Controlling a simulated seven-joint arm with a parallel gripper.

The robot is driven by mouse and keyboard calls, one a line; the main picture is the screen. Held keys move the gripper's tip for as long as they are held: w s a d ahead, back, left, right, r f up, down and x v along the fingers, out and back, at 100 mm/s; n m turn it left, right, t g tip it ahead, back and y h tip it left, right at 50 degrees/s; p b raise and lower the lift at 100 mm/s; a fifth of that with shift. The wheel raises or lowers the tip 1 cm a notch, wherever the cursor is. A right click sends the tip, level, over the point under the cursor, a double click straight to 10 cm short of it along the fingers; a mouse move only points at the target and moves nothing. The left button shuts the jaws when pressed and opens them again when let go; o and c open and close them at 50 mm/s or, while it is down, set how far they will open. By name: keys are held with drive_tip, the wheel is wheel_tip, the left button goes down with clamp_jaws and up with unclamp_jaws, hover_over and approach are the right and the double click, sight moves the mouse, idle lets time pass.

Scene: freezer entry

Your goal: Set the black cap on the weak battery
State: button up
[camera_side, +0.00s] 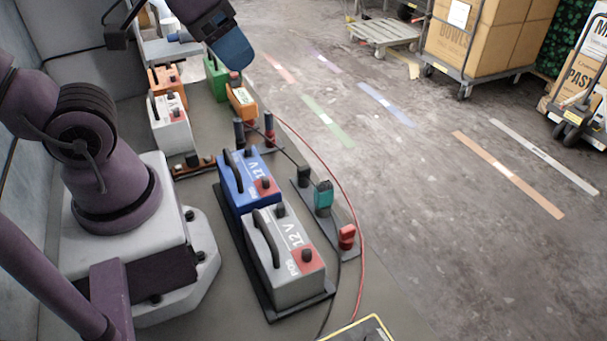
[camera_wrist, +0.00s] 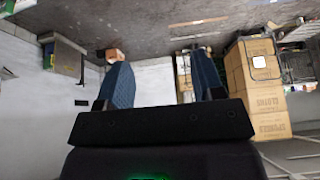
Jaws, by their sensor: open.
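My gripper (camera_side: 234,55) is at the top of the side view, above the back of the bench. In the wrist view its two blue fingers (camera_wrist: 164,80) stand apart with nothing between them. A blue 12 V battery (camera_side: 240,180) and a grey 12 V battery (camera_side: 284,258) stand side by side in a black tray, each with a handle, a black post and a red-marked post. Small black cylinders, one of them (camera_side: 239,132) by the orange handheld device (camera_side: 241,101), could be caps; I cannot tell. Which battery is weak I cannot tell.
Orange (camera_side: 166,78), green (camera_side: 216,76) and white (camera_side: 171,124) batteries stand at the back. A strip beside the tray carries a teal clamp (camera_side: 323,196) and a red clamp (camera_side: 347,237). Red and black cables run along the bench edge. Cartons stand on the floor beyond.

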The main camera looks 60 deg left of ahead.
drive_tip(key=n+g, duration=0.6)
drive_tip(key=n, duration=1.2)
hover_over(303, 166)
wheel_tip(303, 166, down, 21)
drive_tip(key=f, duration=0.7)
drive_tip(key=shift+w+a+f, duration=0.1)
drive_tip(key=shift+a+f, duration=0.15)
drive_tip(key=shift+f, duration=0.1)
drive_tip(key=shift+d+f, duration=0.2)
drive_tip(key=shift+f, duration=2.5)
drive_tip(key=shift+c, duration=0.4)
